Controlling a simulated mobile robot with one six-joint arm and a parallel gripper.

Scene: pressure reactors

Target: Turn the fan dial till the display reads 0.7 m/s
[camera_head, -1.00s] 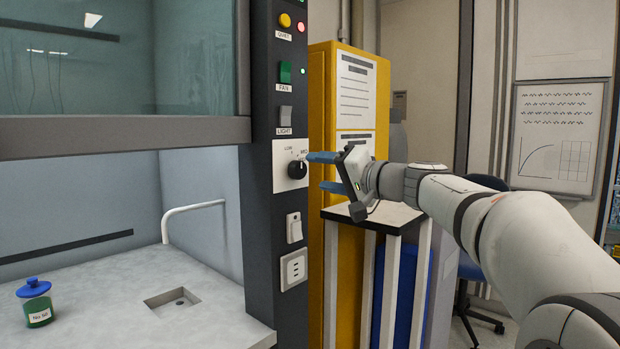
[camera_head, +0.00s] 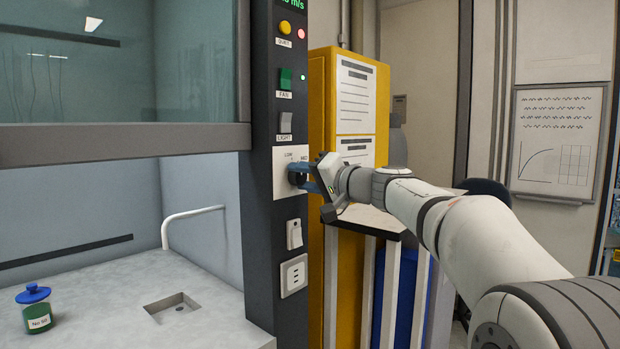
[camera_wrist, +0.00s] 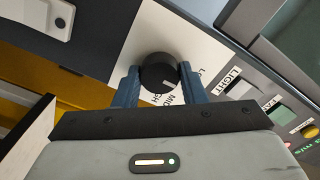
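The fan dial is a black round knob with a pale pointer mark on a white plate (camera_head: 282,185). In the wrist view the dial (camera_wrist: 158,73) sits between the two blue fingers of my gripper (camera_wrist: 158,80), one on each side. The fingers look open around it, with slim gaps; contact is not clear. In the head view my gripper (camera_head: 303,177) is at the plate and its fingers partly hide the dial. The display (camera_head: 292,4) shows green digits ending in "m/s", cut off by the top edge, so its number is not readable.
Above the dial on the dark panel are the light switch (camera_head: 285,123), green fan switch (camera_head: 285,78) and yellow button (camera_head: 285,27). A rocker switch (camera_head: 294,234) and socket (camera_head: 293,275) are below. A yellow cabinet (camera_head: 318,120) stands right of the panel.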

